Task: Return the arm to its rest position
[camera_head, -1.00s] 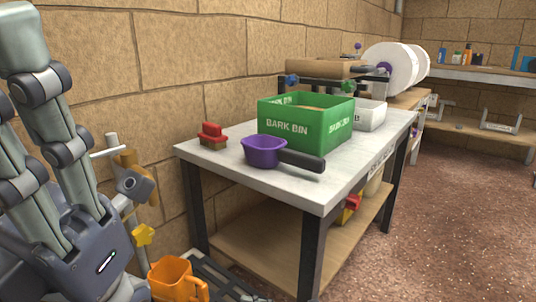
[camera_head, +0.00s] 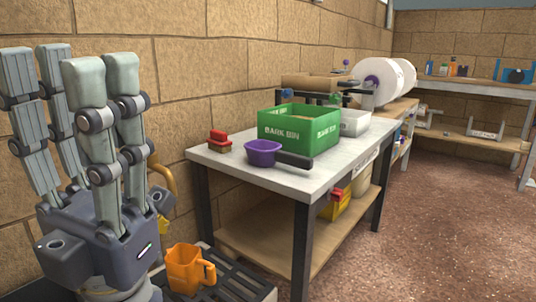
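My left gripper (camera_head: 85,84) stands upright at the left side of the head view, its several jointed fingers pointing up. The fingers are spread apart with nothing between them. It is left of the table and touches nothing that I can see. My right gripper is not in view.
A white-topped table (camera_head: 335,172) holds a green bark bin (camera_head: 284,132), a purple pan (camera_head: 262,152), a red-topped brush (camera_head: 219,140) and a white bin (camera_head: 354,123). An orange jug (camera_head: 184,268) stands low on a dark slatted platform (camera_head: 232,284). The brown floor at right is clear.

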